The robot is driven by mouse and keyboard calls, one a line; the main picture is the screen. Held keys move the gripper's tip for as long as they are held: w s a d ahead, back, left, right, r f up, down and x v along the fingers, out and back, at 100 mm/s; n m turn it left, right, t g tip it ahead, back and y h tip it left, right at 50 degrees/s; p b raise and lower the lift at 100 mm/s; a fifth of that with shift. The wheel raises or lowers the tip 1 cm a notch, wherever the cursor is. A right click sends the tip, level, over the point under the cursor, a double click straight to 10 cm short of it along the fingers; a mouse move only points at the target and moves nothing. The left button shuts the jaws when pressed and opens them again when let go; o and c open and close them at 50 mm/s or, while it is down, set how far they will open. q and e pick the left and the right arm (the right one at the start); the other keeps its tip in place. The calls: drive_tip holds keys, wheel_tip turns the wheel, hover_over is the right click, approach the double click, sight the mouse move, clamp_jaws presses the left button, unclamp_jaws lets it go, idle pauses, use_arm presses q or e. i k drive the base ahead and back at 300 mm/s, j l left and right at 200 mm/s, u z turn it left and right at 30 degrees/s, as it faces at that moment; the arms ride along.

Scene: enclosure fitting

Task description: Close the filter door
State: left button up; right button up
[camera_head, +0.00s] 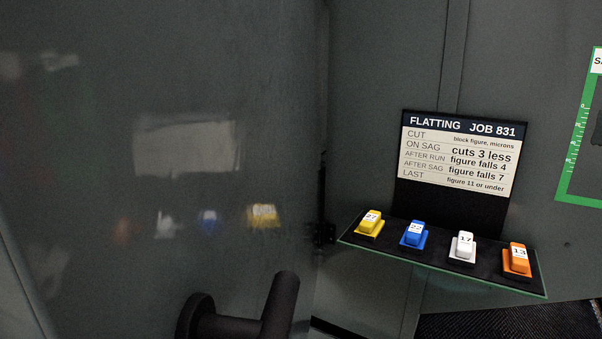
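A large dark grey glossy door-like panel (120,120) fills the left of the view, and it may be the filter door. A black bar handle on a round base (240,312) is on its lower part, cut off by the bottom edge. A dark hinge-like fitting (324,233) shows along its right edge, where it meets the grey wall at an angle. Its left edge and bottom are not fully in view, so I cannot tell how far open it stands. Neither of my grippers is in view.
A glass-edged shelf (400,255) on the right wall holds yellow (370,222), blue (414,233), white (464,245) and orange (517,259) numbered blocks. Above it is a "FLATTING JOB 831" sign (460,150). A green-framed board (580,195) is at far right.

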sight(161, 160)
drive_tip(key=k+l+u, duration=0.25)
drive_tip(key=k+l, duration=0.7)
